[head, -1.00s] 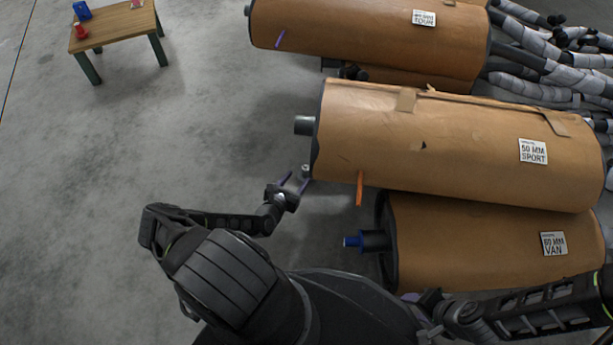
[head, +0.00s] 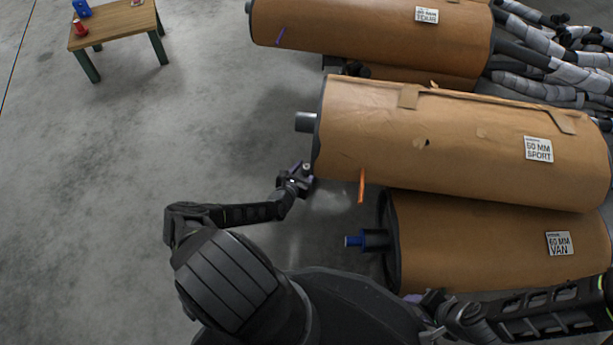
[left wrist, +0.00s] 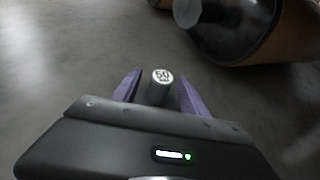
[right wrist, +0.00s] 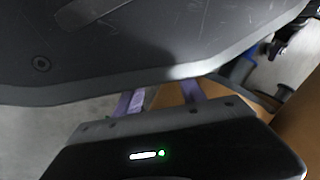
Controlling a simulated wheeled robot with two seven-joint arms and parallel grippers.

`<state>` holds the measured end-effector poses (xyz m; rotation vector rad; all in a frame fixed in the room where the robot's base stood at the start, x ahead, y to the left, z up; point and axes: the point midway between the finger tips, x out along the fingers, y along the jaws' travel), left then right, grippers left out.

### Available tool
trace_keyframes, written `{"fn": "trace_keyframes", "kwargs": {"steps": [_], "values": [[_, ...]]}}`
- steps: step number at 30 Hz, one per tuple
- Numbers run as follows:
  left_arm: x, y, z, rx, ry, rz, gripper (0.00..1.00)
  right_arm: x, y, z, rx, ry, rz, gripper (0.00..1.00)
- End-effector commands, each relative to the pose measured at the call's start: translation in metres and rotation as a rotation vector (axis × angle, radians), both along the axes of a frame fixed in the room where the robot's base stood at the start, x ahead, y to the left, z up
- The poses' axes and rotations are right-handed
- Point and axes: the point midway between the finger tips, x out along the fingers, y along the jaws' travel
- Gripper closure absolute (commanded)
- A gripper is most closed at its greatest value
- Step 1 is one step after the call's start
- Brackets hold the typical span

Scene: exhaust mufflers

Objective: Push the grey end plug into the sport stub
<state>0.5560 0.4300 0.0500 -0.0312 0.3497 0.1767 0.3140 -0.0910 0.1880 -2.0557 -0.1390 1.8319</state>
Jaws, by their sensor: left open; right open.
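The grey end plug (left wrist: 160,86) has a white "50" label on its face. It stands between the purple fingers of my left gripper (left wrist: 160,92), which is open, with a gap on each side. In the head view the plug (head: 306,167) is small beside the fingertips, partly hidden; what supports it is not clear. The grey sport stub (head: 305,122) sticks out of the left end of the muffler labelled "50 MM SPORT" (head: 460,140), above my left gripper (head: 301,174). My right gripper (right wrist: 160,95) is open, with no object visible between its fingers.
The van muffler (head: 490,240) with a blue plug (head: 355,241) lies below the sport one; the tour muffler (head: 370,35) lies above. An orange strip (head: 361,186) hangs on the sport muffler. A small table (head: 115,25) stands top left. The floor left is clear.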

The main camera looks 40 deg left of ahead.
Motion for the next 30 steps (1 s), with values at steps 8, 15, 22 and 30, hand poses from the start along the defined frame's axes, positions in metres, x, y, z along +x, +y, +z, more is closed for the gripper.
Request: {"fn": "trace_keyframes", "kwargs": {"steps": [8, 15, 22, 30], "values": [[0.0001, 0.0002, 0.0007, 0.000, 0.000, 0.000, 0.49, 0.0001, 0.0001, 0.0006, 0.000, 0.000, 0.000, 0.53], [0.0000, 0.0003, 0.0008, 0.000, 0.000, 0.000, 0.49, 0.0000, 0.0001, 0.0004, 0.000, 0.000, 0.000, 0.53], [0.0000, 0.0003, 0.0008, 0.000, 0.000, 0.000, 0.63, -0.0002, 0.0001, 0.0004, 0.000, 0.001, 0.000, 0.53], [0.0000, 0.0003, 0.0008, 0.000, 0.000, 0.000, 0.85, -0.0002, 0.0000, 0.0004, 0.000, 0.001, 0.000, 0.53]]}}
